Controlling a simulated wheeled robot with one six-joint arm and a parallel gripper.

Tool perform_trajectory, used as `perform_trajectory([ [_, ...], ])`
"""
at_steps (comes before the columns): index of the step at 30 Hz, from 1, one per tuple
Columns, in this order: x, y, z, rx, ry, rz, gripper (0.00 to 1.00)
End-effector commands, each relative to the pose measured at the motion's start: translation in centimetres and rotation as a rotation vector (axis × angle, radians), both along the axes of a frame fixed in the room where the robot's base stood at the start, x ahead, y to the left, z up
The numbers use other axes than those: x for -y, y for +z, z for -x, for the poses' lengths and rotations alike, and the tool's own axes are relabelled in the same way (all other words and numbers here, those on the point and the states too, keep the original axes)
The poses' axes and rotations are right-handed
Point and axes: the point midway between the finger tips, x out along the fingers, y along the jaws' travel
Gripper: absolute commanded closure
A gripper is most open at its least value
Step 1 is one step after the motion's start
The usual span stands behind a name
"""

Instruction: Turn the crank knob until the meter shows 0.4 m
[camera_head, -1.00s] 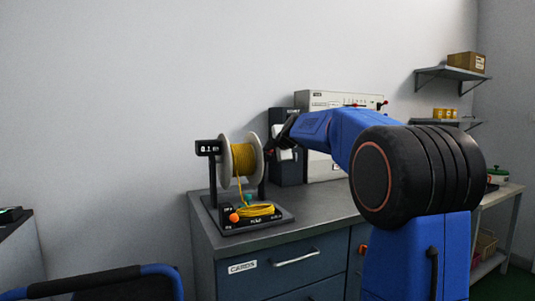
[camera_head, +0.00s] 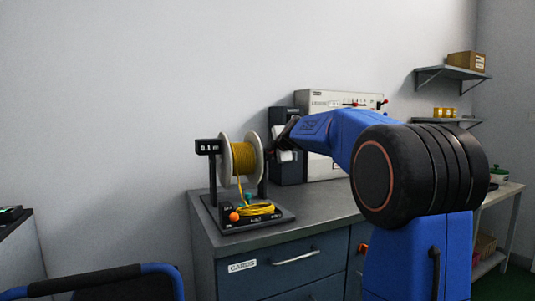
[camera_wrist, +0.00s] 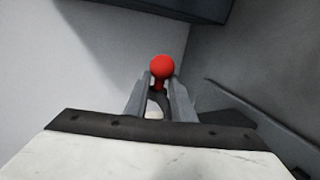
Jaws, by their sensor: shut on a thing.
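The spool (camera_head: 242,160) of yellow cord stands upright in a black stand on the counter. The meter (camera_head: 207,147) at its upper left appears to read 0.1 m. The red crank knob (camera_wrist: 162,68) shows in the wrist view between the fingertips of my gripper (camera_wrist: 160,88), which is shut on it. In the head view my gripper (camera_head: 275,143) is just right of the spool, and the knob is mostly hidden there.
A dark box (camera_head: 289,170) and a large pale instrument case (camera_head: 340,98) stand behind my arm on the counter (camera_head: 310,215). Shelves (camera_head: 450,73) hang at the right. A blue-and-black chair (camera_head: 100,285) is in front at the left.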

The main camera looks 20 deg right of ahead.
Motion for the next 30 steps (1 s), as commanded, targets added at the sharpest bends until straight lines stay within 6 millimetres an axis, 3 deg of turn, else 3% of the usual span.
perform_trajectory([
  [1,0.4,-8.3,0.8,-0.124,0.001,-0.026,0.99],
  [10,0.4,-8.6,0.9,-0.124,0.001,-0.026,0.99],
  [19,0.3,-10.1,1.3,-0.123,0.004,-0.026,0.99],
  [21,0.3,-10.4,1.4,-0.123,0.003,-0.025,0.86],
  [23,0.3,-10.6,1.4,-0.121,0.003,-0.025,0.83],
  [26,0.2,-10.7,1.5,-0.119,0.004,-0.026,0.9],
  [30,0.1,-10.7,1.5,-0.118,0.004,-0.026,0.89],
])
